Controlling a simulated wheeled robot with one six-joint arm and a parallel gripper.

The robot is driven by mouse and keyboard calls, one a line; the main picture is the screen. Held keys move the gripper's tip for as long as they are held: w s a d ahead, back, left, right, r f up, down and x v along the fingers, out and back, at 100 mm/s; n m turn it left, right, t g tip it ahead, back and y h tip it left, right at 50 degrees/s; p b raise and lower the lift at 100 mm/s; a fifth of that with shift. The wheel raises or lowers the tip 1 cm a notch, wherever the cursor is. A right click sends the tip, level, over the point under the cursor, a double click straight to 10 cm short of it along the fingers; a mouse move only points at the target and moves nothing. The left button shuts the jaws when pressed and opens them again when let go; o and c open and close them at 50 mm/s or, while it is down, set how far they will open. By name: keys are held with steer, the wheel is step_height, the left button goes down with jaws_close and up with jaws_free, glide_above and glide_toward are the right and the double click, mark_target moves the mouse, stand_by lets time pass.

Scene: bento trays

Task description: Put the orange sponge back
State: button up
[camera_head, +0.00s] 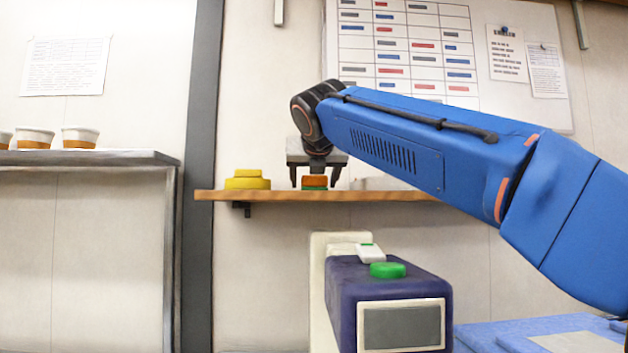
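The orange sponge (315,179) appears as a small orange block on the wooden shelf (350,196). A green layer (314,188) shows directly under it; I cannot tell whether this is part of the sponge or a separate thing. My gripper (315,182) points down over the sponge from above. Its two dark fingers stand one on each side of the orange block, with a visible gap on both sides. The gripper looks open. I cannot tell its depth relative to the sponge.
A yellow stacked item (247,181) sits left on the shelf. A faint pale item (375,184) is right of my gripper. Below stands a dark purple machine (345,300) with a green round piece (388,270) and a white piece (370,254) on top. Cups (80,137) stand on the left counter.

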steer(key=shift+r, duration=0.15)
steer(key=v, duration=1.2)
stand_by(0.3)
